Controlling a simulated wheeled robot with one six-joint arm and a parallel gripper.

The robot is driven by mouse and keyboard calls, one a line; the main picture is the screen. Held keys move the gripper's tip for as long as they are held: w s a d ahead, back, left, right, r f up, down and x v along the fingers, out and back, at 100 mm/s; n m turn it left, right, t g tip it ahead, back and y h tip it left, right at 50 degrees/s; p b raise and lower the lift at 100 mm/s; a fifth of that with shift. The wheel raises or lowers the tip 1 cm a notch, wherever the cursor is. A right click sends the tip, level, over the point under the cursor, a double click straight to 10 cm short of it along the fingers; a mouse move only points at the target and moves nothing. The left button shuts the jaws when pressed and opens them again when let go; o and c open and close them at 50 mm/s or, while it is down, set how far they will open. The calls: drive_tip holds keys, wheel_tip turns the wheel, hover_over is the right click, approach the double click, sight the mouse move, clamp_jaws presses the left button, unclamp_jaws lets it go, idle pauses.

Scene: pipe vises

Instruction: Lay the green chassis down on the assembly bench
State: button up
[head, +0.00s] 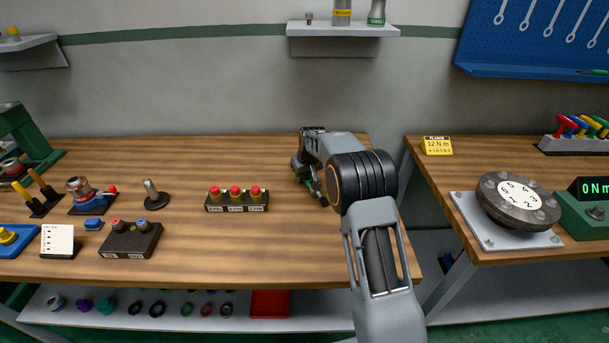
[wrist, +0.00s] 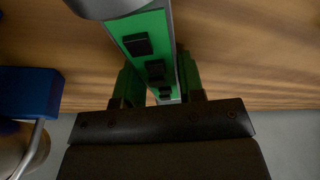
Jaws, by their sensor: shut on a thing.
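The green chassis (wrist: 150,45) is a long green body with grey edges and black blocks along it. In the wrist view it runs from the top of the picture down between the fingers of my gripper (wrist: 160,82), which is shut on it. In the head view my gripper (head: 314,186) is over the right part of the assembly bench (head: 300,245), toward its back. Only a small bit of green shows there, and my arm hides the rest. I cannot tell whether the chassis touches the wood.
A block with three red buttons (head: 236,198) stands left of my gripper. Several tools and a black box (head: 131,240) fill the bench's left side. A second table (head: 475,225) with a round dial (head: 518,200) is at right. The bench's front middle is clear. A blue block (wrist: 28,92) shows in the wrist view.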

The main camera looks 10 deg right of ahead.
sight(309, 180)
drive_tip(key=shift+s+f, duration=0.15)
drive_tip(key=shift+f, duration=0.3)
drive_tip(key=o, duration=1)
drive_tip(key=shift+d+f, duration=0.1)
drive_tip(key=shift+f, duration=0.1)
drive_tip(key=shift+o, duration=0.3)
drive_tip(key=shift+s, duration=0.1)
drive_tip(key=shift+a, duration=0.2)
drive_tip(key=w+a+v, duration=0.1)
drive_tip(key=v, duration=1.2)
drive_tip(key=s+r+m, duration=0.1)
drive_tip(key=s+r, duration=0.1)
drive_tip(key=s, duration=0.6)
drive_tip(key=s+r, duration=0.3)
drive_tip(key=s, duration=0.4)
drive_tip(key=s+f, duration=0.2)
drive_tip(key=s, duration=0.7)
drive_tip(key=s+f+m, duration=0.1)
drive_tip(key=s+f, duration=0.2)
drive_tip(key=s, duration=0.5)
drive_tip(key=shift+s+d+f+m+h, duration=0.3)
drive_tip(key=shift+s+d, duration=0.05)
drive_tip(key=shift+s, duration=0.05)
